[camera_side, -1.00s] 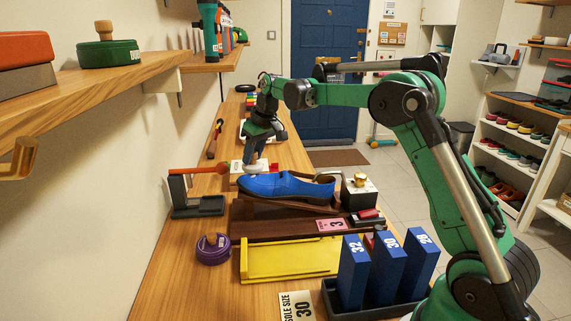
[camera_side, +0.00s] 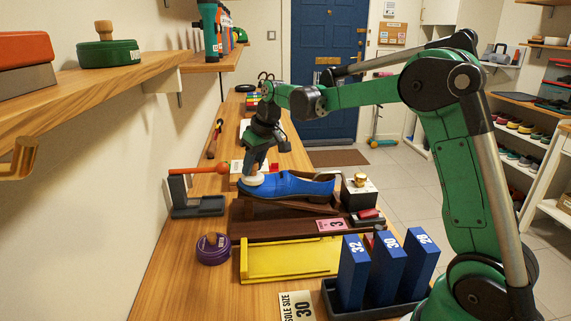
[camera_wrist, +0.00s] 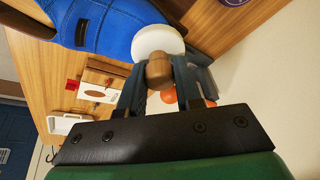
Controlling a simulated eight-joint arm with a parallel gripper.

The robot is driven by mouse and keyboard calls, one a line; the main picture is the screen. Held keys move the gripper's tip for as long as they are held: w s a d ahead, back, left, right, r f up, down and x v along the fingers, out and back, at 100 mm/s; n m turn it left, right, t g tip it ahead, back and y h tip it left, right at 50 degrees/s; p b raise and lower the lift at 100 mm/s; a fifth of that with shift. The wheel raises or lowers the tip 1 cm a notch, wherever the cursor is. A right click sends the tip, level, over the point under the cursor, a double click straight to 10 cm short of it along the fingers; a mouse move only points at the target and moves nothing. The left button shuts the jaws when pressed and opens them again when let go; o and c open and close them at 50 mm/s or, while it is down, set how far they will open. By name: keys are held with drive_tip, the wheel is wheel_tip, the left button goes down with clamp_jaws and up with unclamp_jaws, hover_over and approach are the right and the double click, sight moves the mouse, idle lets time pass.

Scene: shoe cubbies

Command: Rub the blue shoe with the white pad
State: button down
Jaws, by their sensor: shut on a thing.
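The blue shoe (camera_side: 290,186) rests on a brown wooden stand (camera_side: 250,208), its toe to the left in the side view. It also shows at the top left of the wrist view (camera_wrist: 105,25). My gripper (camera_side: 254,170) is above the toe end, pointing down. In the wrist view my gripper (camera_wrist: 160,85) is shut on the wooden knob of the white pad (camera_wrist: 158,40). The pad (camera_side: 251,180) is at the shoe's toe and appears to touch it. The pad's underside is hidden.
A grey stand (camera_side: 198,206) with an orange-red handled tool is to the left. A black box with a gold knob (camera_side: 360,190) stands right of the shoe. A yellow tray (camera_side: 285,262), purple tin (camera_side: 213,249) and blue numbered blocks (camera_side: 388,268) lie in front.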

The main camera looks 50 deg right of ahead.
drive_tip(key=shift+s+a, duration=0.3)
drive_tip(key=shift+w+d+f, duration=0.15)
drive_tip(key=shift+w+d, duration=1.8)
drive_tip(key=shift+d, duration=0.05)
wheel_tip(320, 180, up, 6)
drive_tip(key=shift+d, duration=0.15)
drive_tip(key=shift+s, duration=0.1)
wheel_tip(320, 180, up, 3)
drive_tip(key=shift+d+r, duration=0.1)
